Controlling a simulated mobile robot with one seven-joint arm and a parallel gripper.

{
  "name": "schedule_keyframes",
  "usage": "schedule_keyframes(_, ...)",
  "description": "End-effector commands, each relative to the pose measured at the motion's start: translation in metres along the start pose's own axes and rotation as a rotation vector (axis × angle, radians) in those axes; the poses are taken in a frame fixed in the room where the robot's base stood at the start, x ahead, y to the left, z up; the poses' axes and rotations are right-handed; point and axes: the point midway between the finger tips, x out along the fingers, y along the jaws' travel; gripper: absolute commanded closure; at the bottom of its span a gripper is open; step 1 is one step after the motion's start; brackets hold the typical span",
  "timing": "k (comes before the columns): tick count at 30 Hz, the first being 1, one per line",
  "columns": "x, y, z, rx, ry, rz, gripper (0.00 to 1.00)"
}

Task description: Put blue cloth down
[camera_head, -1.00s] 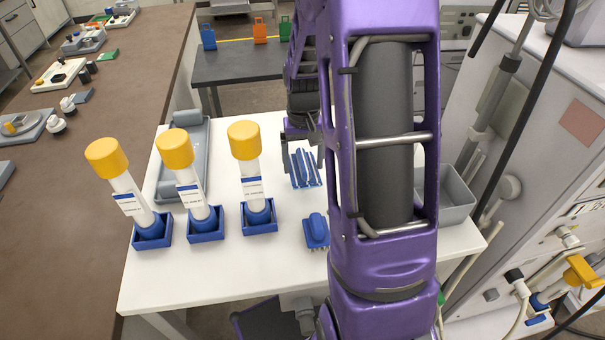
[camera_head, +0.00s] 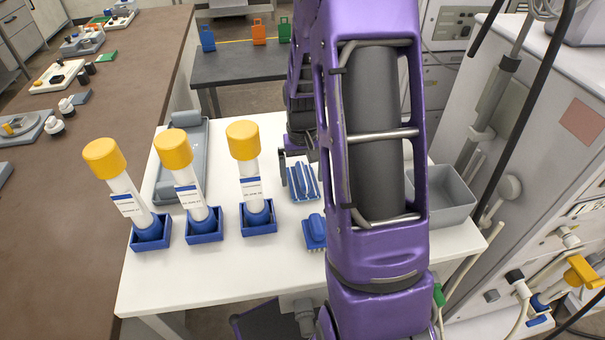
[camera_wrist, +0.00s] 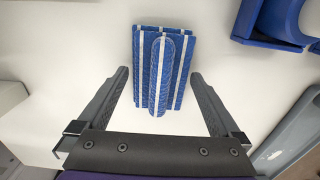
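The blue cloth (camera_wrist: 143,70) is a folded blue bundle with white stripes. In the head view the cloth (camera_head: 302,182) is at the white table (camera_head: 262,285), right of the tubes, partly hidden by my arm. In the wrist view it is between and just beyond the fingertips of my gripper (camera_wrist: 158,74), with white surface behind it. I cannot tell for sure whether the cloth rests flat on the table.
Three yellow-capped tubes (camera_head: 250,178) stand in blue holders left of the cloth. A blue brush (camera_head: 314,230) is nearer me. A grey tray (camera_head: 166,180) lies behind the tubes. A grey bin (camera_head: 450,205) is at the right. The table's front left is clear.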

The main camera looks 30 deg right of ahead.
Motion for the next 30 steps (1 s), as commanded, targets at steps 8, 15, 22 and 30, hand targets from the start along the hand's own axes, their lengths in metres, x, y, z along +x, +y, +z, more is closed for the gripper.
schedule_keyframes(8, -0.020, 0.000, -0.001, 0.000, 0.004, 0.000, 0.00)
schedule_keyframes(15, -0.072, 0.000, -0.001, 0.000, 0.005, 0.000, 0.00)
schedule_keyframes(22, -0.111, 0.000, -0.001, 0.000, 0.003, 0.000, 0.00)
schedule_keyframes(30, -0.124, 0.000, 0.000, 0.000, 0.000, 0.000, 0.00)
